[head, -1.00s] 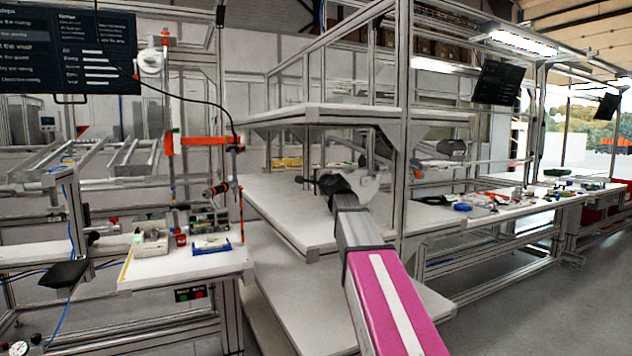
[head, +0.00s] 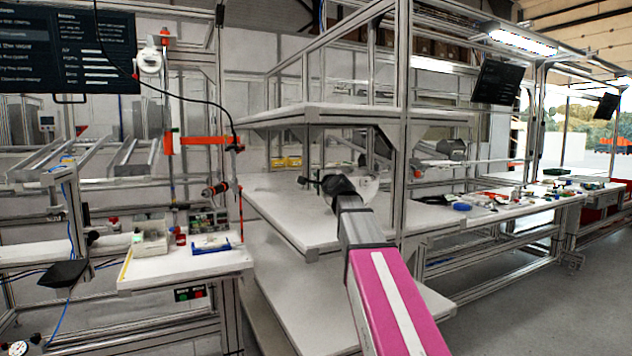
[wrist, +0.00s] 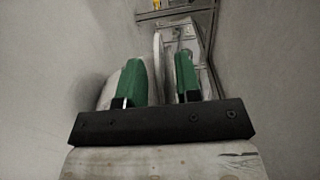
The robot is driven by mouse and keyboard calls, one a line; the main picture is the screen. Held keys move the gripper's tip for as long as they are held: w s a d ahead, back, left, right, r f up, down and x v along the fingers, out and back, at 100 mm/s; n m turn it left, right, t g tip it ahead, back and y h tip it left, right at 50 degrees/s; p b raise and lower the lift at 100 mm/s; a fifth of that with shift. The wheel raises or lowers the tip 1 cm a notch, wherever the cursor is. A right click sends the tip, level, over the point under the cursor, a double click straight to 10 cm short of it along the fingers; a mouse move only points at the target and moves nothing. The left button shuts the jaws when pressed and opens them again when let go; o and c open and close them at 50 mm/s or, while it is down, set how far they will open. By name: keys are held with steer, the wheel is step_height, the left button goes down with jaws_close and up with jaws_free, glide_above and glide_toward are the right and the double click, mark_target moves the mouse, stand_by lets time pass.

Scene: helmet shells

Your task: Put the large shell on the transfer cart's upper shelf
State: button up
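The transfer cart appears to be the aluminium-framed rack with white shelves. Its upper shelf (head: 310,117) looks bare from the head camera, and its middle shelf (head: 275,205) lies below. My gripper (wrist: 158,80) reaches in over the middle shelf, below the upper one. In the wrist view its two green fingers stand apart. A pale curved shell (wrist: 110,92) shows beside and behind the left finger, with a thin upright edge in the gap between the fingers. A whitish shell part (head: 370,190) shows beyond my wrist in the head view. Whether the fingers touch it is unclear.
Cart posts (head: 400,130) rise close to my arm on its right. A workbench (head: 190,265) with small parts stands left, and a longer bench (head: 480,212) with tools stands right. The middle shelf's front left part is clear.

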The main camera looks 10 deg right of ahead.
steer(key=v, duration=0.9)
steer(key=shift+s, duration=0.1)
